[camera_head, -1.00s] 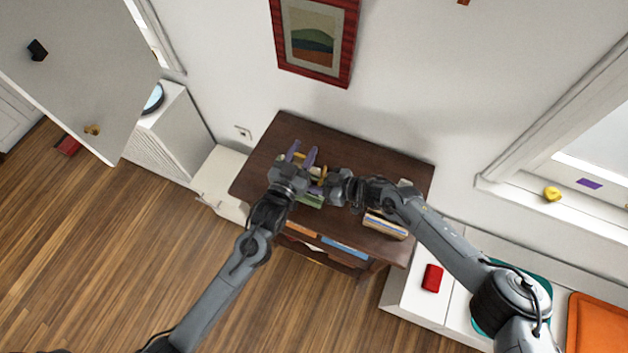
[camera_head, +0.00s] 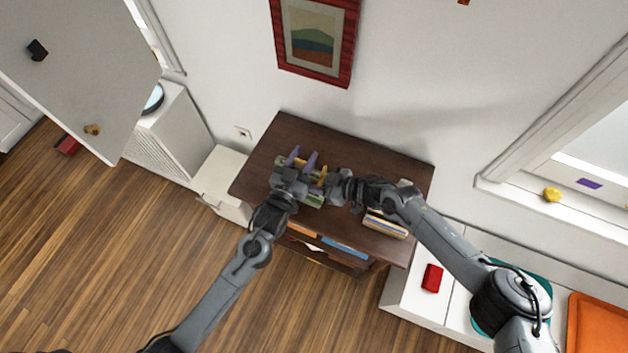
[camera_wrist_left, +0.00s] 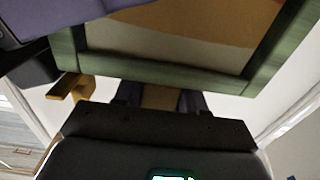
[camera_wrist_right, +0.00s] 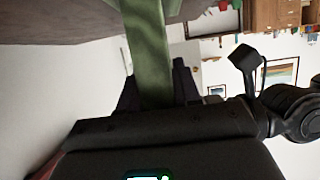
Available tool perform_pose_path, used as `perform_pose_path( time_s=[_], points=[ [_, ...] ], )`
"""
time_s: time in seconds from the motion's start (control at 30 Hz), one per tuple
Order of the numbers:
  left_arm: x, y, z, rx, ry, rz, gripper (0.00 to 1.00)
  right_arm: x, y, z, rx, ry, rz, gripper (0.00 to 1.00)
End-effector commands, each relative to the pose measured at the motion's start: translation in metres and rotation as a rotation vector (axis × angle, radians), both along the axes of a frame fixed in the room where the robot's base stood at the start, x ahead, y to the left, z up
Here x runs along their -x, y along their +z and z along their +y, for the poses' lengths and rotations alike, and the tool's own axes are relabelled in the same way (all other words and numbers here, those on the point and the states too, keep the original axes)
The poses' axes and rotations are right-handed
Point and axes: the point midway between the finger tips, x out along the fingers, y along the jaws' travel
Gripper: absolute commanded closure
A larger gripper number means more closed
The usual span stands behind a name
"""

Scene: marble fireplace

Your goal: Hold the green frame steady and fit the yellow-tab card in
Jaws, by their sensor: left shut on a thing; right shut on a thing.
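The green frame (camera_head: 315,201) is over the dark wooden table and partly hidden by my grippers. In the left wrist view the frame (camera_wrist_left: 150,72) surrounds a tan and brown picture surface (camera_wrist_left: 190,22), which seems to be the card. My left gripper (camera_head: 302,161) is shut by the frame; in its wrist view (camera_wrist_left: 160,97) a tan-yellow tab sits between its fingers, just past the frame's bar. My right gripper (camera_head: 326,188) comes from the right; its wrist view (camera_wrist_right: 157,88) shows it shut on a green frame bar (camera_wrist_right: 148,45). How far in the card sits is hidden.
The dark table (camera_head: 375,160) has clear top behind the grippers. A red-framed picture (camera_head: 315,40) hangs on the wall. A red block (camera_head: 432,278) lies on the white bench.

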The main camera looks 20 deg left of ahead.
Motion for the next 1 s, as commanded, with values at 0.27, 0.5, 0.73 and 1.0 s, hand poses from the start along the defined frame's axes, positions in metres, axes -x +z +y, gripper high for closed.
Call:
perform_pose_path(
  time_s=[0.27,0.5,0.73,1.0],
  points=[
    [-0.0001,0.0004,0.0,0.0,0.0,0.0,0.59,0.0,0.0002,0.0001,0.0,0.0,0.0,1.0],
    [0.0,0.0003,0.0,0.0,0.0,0.0,0.3,0.0,0.0002,0.0001,0.0,0.0,0.0,1.0],
    [0.0,0.0,0.0,0.0,0.0,0.0,0.18,0.0,0.0001,0.0,0.0,0.0,0.0,1.0],
    [0.0001,0.0,-0.0003,0.0,-0.001,0.0,0.05,0.0,0.0001,0.0002,0.0,0.0,0.0,1.0]
  ],
)
